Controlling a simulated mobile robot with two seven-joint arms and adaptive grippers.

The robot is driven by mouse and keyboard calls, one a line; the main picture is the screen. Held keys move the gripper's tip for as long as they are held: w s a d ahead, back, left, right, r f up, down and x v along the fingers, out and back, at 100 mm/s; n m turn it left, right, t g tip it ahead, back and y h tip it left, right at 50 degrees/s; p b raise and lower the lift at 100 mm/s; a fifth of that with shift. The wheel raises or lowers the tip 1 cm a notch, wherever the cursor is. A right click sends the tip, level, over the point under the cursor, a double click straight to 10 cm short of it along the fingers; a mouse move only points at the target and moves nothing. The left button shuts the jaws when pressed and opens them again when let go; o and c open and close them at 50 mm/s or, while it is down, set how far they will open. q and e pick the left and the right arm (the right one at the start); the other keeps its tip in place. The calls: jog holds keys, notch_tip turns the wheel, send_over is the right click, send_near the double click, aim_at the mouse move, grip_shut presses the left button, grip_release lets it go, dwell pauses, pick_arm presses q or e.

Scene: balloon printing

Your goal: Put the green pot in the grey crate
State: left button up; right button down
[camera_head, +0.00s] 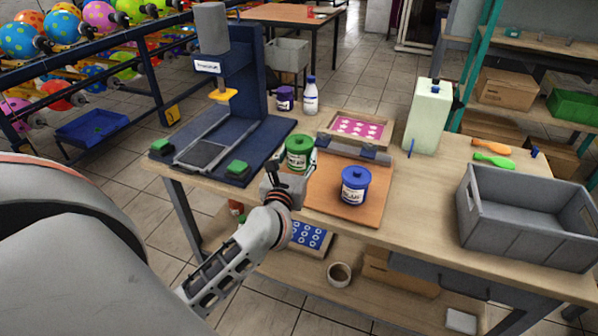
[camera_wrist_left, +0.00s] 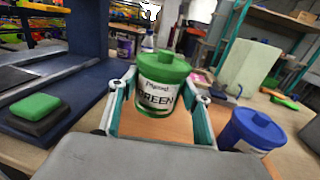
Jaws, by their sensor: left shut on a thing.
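The green pot (camera_head: 299,150), with a green lid and a white label, is upright at the left edge of the orange board on the workbench. It also shows in the left wrist view (camera_wrist_left: 158,92), between the two fingers. My left gripper (camera_head: 294,176) is shut on it from the near side. I cannot tell whether its base touches the bench. The grey crate (camera_head: 522,237) stands at the right end of the bench and looks empty inside. My right gripper is not in view.
A blue pot (camera_head: 355,187) stands on the orange board (camera_head: 325,198), close to the right of the green pot. The blue press (camera_head: 262,135) is to the left. Behind are a pink-patterned frame (camera_head: 358,128) and a tall pale green container (camera_head: 428,117). Bench between board and crate is clear.

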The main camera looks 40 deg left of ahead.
aim_at(298, 170)
pick_arm(q)
notch_tip(298, 170, down, 5)
jog(key=shift+r+b, duration=0.1)
jog(key=shift+b, duration=0.65)
jog(key=shift+f, duration=0.3)
jog(key=o, duration=1.4)
jog(key=shift+r, duration=0.1)
